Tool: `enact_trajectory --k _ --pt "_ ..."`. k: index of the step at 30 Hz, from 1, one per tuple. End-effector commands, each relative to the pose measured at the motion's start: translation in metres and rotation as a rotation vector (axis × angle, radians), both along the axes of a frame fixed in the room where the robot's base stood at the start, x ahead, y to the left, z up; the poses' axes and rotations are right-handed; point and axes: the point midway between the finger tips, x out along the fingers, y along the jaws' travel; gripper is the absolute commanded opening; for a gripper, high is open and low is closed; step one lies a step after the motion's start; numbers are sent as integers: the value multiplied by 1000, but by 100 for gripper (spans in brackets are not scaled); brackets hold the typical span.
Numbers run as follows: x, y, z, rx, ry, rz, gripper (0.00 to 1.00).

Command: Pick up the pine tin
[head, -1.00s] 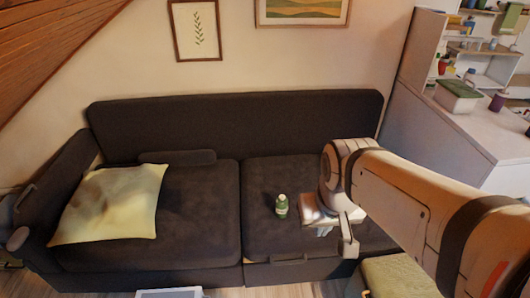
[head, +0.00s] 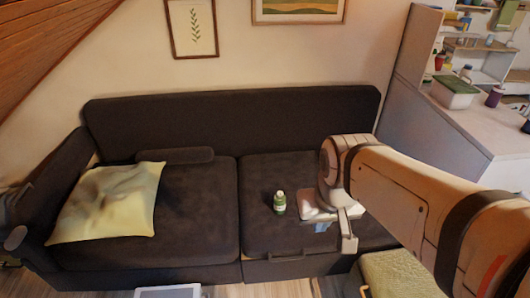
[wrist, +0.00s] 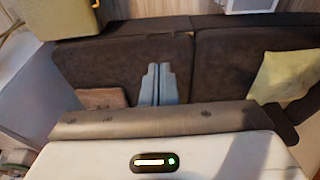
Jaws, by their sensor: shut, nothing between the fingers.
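A small green container with a white cap (head: 279,202) stands upright on the right seat of the dark sofa; it is the only likely pine tin I see, though its label is too small to read. It does not show in the wrist view. My gripper (wrist: 159,68) is shut and empty, its two pale blue-grey fingers side by side over the sofa. In the head view my gripper (head: 322,227) is partly hidden by my arm and sits to the right of the container, apart from it.
A flat pale pinkish thing (head: 311,207) lies on the seat beside my gripper. A yellow cushion (head: 108,203) lies on the left seat. An olive-topped stool (head: 397,277) stands in front of the sofa. A counter holds a green-lidded box (head: 456,90). The seat left of the container is clear.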

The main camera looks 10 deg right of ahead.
Motion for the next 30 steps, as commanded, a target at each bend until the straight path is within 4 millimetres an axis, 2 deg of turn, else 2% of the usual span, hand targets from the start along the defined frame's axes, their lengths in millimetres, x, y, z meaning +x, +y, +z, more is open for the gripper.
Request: enact_trajectory --k 2,5,8,10,14,20,26,30 --pt "0 0 0 0 0 0 0" --pt "3 0 -2 1 0 1 8" --pt "18 1 -10 4 -2 10 16" --pt "40 1 -19 8 -7 20 22" --pt "97 2 -44 16 -21 52 33" --pt "191 3 -96 28 -52 101 49" --pt "283 -1 -169 34 -83 143 65" --pt "342 -3 -232 35 -104 173 77"
